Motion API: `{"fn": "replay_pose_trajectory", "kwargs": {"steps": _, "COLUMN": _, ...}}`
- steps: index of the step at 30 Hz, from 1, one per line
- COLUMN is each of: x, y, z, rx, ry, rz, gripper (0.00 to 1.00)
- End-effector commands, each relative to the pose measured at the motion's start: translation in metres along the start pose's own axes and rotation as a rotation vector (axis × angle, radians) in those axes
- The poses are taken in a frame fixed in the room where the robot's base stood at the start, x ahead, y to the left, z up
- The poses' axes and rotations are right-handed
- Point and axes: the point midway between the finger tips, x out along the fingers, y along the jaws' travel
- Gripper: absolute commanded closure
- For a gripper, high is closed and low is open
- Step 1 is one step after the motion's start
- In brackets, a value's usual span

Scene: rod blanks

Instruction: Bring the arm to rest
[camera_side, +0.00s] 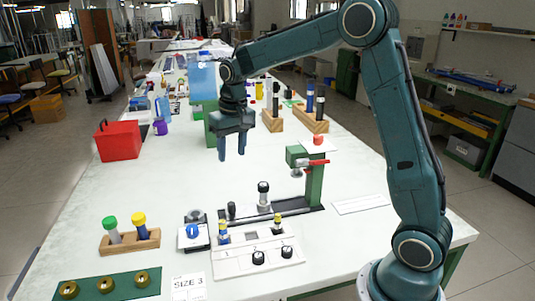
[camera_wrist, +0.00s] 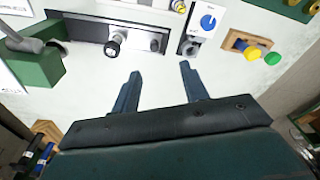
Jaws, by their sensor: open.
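My gripper (camera_side: 231,155) hangs in the air above the middle of the white table (camera_side: 165,195), its two fingers pointing down. The fingers are apart with nothing between them. In the wrist view my gripper (camera_wrist: 160,70) shows two spread fingers over bare white tabletop. The arm reaches across from the base at the right.
A green press (camera_side: 314,185) with a red handle stands right of the gripper. In front are a white panel (camera_side: 232,262), a wooden block (camera_side: 147,242) with capped rods, and a green tray (camera_side: 122,284) with brass rings. A red box (camera_side: 119,141) stands left; wooden racks (camera_side: 312,121) stand behind.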

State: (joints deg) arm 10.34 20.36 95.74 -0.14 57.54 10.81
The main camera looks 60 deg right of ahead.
Motion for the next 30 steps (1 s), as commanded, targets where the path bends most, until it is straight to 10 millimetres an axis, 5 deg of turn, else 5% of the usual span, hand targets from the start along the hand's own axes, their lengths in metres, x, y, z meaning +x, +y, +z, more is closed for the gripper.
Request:
{"fn": "replay_pose_trajectory", "kwargs": {"steps": 15, "x": -0.081, "y": -0.005, "z": 0.101, "rx": -0.133, "ry": 0.137, "rz": -0.033, "gripper": 0.56}}
{"fn": "replay_pose_trajectory", "kwargs": {"steps": 30, "x": -0.108, "y": 0.005, "z": 0.206, "rx": -0.256, "ry": 0.266, "rz": -0.063, "gripper": 0.56}}
